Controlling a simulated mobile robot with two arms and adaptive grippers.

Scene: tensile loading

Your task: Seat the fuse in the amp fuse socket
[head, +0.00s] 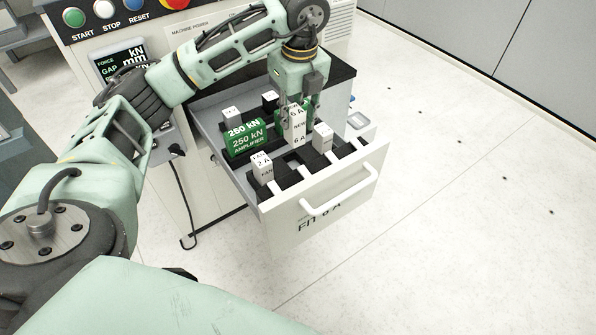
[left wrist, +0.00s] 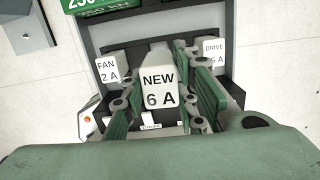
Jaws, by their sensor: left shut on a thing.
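The white fuse marked NEW 6 A (head: 298,128) is upright between the fingers of my left gripper (head: 297,108), inside the open drawer (head: 340,175). In the left wrist view, the fuse (left wrist: 158,88) sits between the two green fingers of the left gripper (left wrist: 160,100), which is shut on it. Black sockets line the drawer's front part. The fuse's lower end is hidden, so I cannot tell whether it touches a socket. My right gripper is not in view.
A FAN 2 A fuse (head: 262,168) stands left of the held fuse, and another white fuse (head: 322,138) stands right of it. The green 250 kN amplifier block (head: 246,141) is behind-left. The machine panel (head: 150,30) rises behind the drawer. Floor at right is clear.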

